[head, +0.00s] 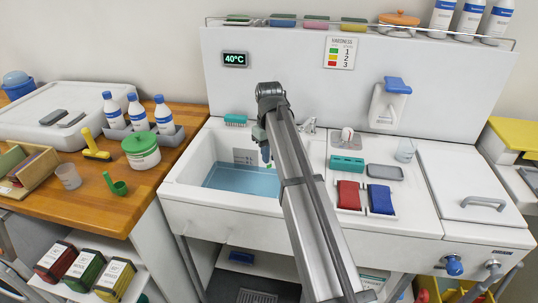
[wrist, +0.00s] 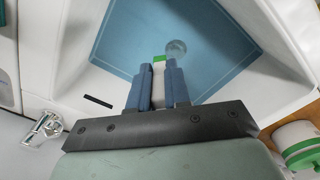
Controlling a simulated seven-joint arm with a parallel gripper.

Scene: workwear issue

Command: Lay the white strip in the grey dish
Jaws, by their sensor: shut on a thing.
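My gripper (wrist: 158,85) is shut on a white strip (wrist: 157,78) with a green end, which points down toward the blue water (wrist: 120,38) in the basin. In the head view my gripper (head: 266,153) is over the right part of the sink basin (head: 205,150), partly hidden by my arm. I cannot tell whether the strip's end touches the water. A small grey dish (head: 385,172) lies on the worktop right of the basin, apart from my gripper.
A teal block (head: 346,163) lies left of the dish, with a red pad (head: 348,195) and a blue pad (head: 380,199) in front. A hardness chart (head: 340,52) hangs on the back panel. A tap (head: 309,126) is behind my arm.

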